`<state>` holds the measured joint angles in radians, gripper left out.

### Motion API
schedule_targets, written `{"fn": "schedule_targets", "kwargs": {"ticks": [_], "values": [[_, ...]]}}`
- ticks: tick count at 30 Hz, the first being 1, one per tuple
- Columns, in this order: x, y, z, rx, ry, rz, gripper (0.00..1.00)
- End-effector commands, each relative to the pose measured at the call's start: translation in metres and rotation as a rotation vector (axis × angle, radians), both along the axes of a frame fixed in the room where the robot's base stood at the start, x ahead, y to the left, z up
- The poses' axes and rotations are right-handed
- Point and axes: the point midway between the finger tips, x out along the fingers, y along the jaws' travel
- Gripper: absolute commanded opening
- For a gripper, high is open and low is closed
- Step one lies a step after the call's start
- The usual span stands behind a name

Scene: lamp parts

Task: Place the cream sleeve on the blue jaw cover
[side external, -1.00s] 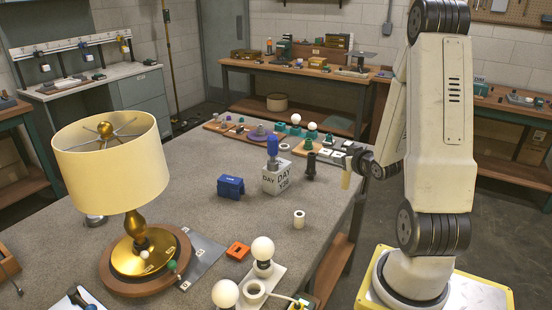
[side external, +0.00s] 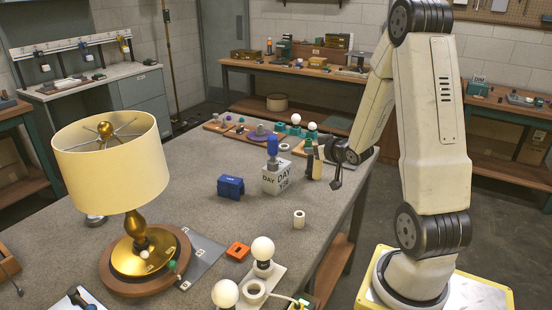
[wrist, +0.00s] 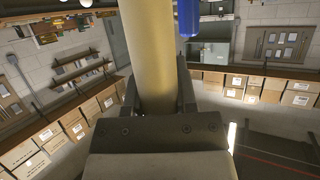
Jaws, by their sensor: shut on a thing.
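My gripper (wrist: 157,92) is shut on the cream sleeve (wrist: 150,40), a long pale cylinder that runs up out of the wrist view between the two fingers. In the side view the sleeve (side external: 317,169) is a small upright cream strip, held above the right part of the grey table, just right of the white lettered block. Its far end is not clear. The blue jaw cover (side external: 231,187), a blue block with an opening below, sits on the table left of that block, apart from my gripper.
The white block (side external: 281,180) bears an upright blue-topped piece (side external: 272,149). A white ring (side external: 299,219), an orange block (side external: 238,251) and a lamp (side external: 112,170) stand nearer. Bare table lies around the jaw cover.

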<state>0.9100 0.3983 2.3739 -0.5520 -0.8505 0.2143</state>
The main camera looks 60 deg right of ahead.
Motion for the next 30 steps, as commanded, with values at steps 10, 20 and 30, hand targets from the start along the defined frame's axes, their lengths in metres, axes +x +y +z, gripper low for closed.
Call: {"fn": "schedule_targets", "kwargs": {"ticks": [10, 20, 30], "values": [[0.101, 0.049, 0.028, -0.002, 0.000, 0.207, 0.00], [0.159, 0.095, 0.050, -0.007, 0.001, 0.325, 0.00], [0.169, 0.103, 0.054, -0.007, 0.001, 0.343, 0.00]]}}
